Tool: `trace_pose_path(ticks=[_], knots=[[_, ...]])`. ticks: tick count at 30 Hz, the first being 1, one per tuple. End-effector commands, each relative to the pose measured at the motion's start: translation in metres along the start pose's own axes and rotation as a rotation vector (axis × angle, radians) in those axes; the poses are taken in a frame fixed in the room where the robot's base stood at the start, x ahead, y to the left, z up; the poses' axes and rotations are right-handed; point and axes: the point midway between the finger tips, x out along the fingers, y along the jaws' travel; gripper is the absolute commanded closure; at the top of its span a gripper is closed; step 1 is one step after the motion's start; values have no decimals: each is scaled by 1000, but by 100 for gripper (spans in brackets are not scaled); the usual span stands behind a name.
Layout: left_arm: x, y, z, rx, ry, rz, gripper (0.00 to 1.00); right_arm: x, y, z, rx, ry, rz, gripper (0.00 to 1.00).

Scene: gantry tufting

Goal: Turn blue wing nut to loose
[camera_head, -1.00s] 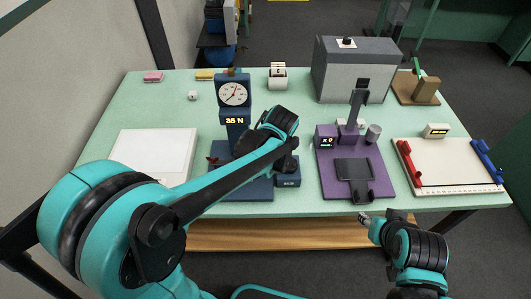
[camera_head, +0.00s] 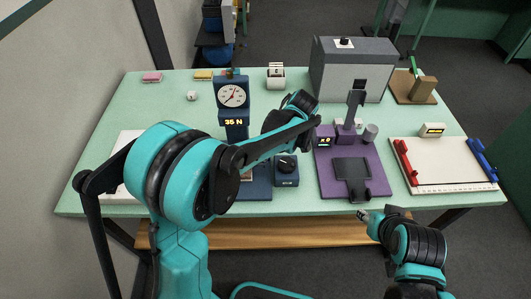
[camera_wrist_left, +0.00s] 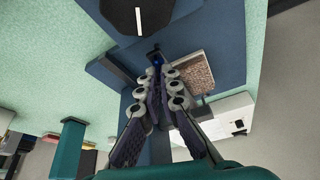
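The blue tufting station stands mid-table, with its round dial gauge (camera_head: 233,95) and a display reading 35 N (camera_head: 234,122). My left forearm hides much of its base in the head view. In the left wrist view a small blue piece (camera_wrist_left: 157,59), probably the blue wing nut, sits on the dark blue base just beyond my left fingertips. My right gripper (camera_head: 362,214) is low before the table's front edge, too small to judge.
A black knob with a white line (camera_wrist_left: 138,18) is close to the left gripper; it also shows in the head view (camera_head: 286,163). A brown textured patch (camera_wrist_left: 193,75) lies beside the fingers. A purple fixture (camera_head: 325,178) and a white board (camera_head: 440,172) stand to the right.

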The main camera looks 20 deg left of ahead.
Motion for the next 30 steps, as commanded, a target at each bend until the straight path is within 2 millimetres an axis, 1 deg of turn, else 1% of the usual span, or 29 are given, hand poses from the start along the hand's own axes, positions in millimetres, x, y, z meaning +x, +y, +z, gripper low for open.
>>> trace_pose_path(ticks=[6,12,29,30], knots=[[0,1,0,-122,-1,-50,100,-2,0,-2,0,0,0,60],[0,2,0,-187,-1,-77,100,-3,0,-2,0,0,0,60],[0,1,0,-216,-1,-89,100,-4,0,-2,0,0,0,60],[0,1,0,-216,-2,-89,94,-4,0,-2,0,0,0,60]])
